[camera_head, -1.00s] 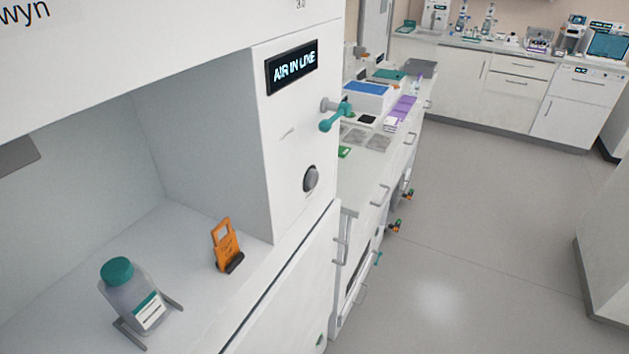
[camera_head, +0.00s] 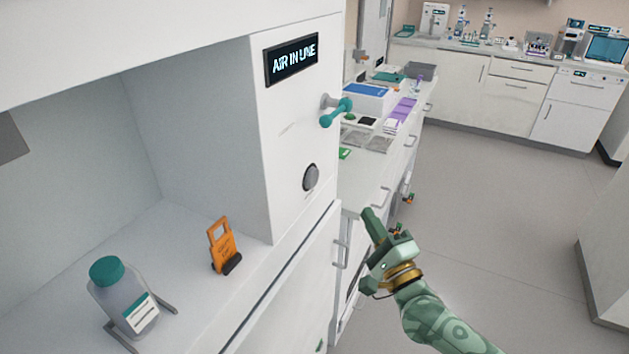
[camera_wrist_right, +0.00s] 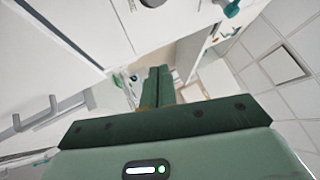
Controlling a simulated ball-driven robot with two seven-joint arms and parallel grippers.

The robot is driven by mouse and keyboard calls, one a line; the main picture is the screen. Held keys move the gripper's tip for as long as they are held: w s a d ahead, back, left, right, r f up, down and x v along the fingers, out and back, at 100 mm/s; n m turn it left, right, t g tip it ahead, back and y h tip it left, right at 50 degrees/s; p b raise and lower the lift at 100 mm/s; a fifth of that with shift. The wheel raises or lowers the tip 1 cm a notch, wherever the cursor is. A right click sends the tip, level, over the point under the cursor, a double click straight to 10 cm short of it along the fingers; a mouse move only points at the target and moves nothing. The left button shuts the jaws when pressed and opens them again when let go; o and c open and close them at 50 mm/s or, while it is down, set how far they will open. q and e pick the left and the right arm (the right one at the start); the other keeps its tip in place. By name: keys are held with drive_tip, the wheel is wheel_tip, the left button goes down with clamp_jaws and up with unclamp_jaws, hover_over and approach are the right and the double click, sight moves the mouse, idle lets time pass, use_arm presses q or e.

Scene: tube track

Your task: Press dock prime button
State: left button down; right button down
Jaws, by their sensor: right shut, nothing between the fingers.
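The dock's white front panel (camera_head: 288,135) stands at centre left in the head view. A round grey button (camera_head: 311,177) sits low on it, below a black display (camera_head: 291,60) reading "AIR IN LINE". Part of a round grey knob-like piece (camera_wrist_right: 152,2) shows at the top edge of the right wrist view. My green right gripper (camera_head: 369,214) is shut and empty. It is to the right of the button and a little lower in the head view, apart from the panel. Its closed fingers also show in the right wrist view (camera_wrist_right: 158,72). My left gripper is not in view.
A teal-handled valve (camera_head: 336,112) sticks out from the panel's right edge, above the button. A counter with trays (camera_head: 368,97) runs behind; open floor lies right.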

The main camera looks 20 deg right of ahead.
sight(313, 178)
drive_tip(key=r+m, duration=0.1)
drive_tip(key=r+m+t, duration=0.1)
drive_tip(key=r, duration=0.3)
drive_tip(key=shift+s+a+r+m, duration=0.15)
drive_tip(key=shift+s+r+m, duration=0.1)
drive_tip(key=shift+s+m, duration=0.15)
drive_tip(key=shift+w, duration=0.1)
drive_tip(key=w+a, duration=0.6)
drive_tip(key=shift+w, duration=0.2)
idle(1.8)
drive_tip(key=shift+w+a, duration=0.2)
drive_tip(key=shift+w, duration=0.1)
